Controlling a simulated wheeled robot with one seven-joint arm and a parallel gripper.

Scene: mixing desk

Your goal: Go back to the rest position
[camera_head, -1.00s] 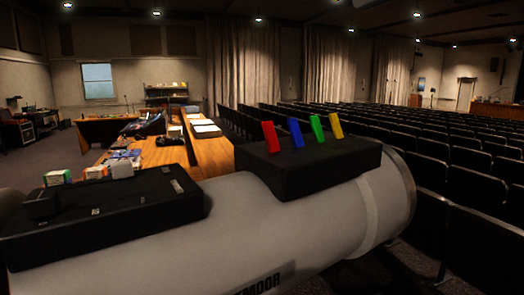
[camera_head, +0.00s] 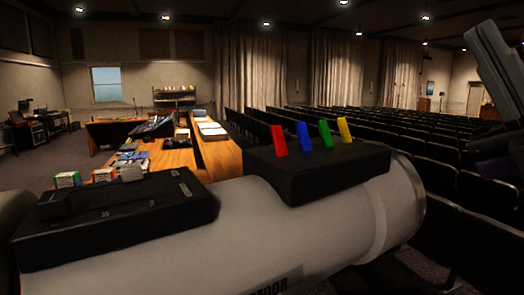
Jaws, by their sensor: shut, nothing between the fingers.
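My gripper (camera_head: 494,75) shows at the right edge, dark grey and tilted, cut off by the picture's edge. It is close to the camera, in front of the rows of seats, with its long flat part pointing up and left. It is shut, and I see nothing held in it. A darker part (camera_head: 492,150) of my arm shows below it. The rest of the arm is out of view.
A large pale cylinder (camera_head: 270,235) fills the foreground. On it sit a black box (camera_head: 320,172) with red, blue, green and yellow upright pieces and another black box (camera_head: 115,218). Wooden desks (camera_head: 222,157) stand behind; dark seats (camera_head: 385,140) fill the right.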

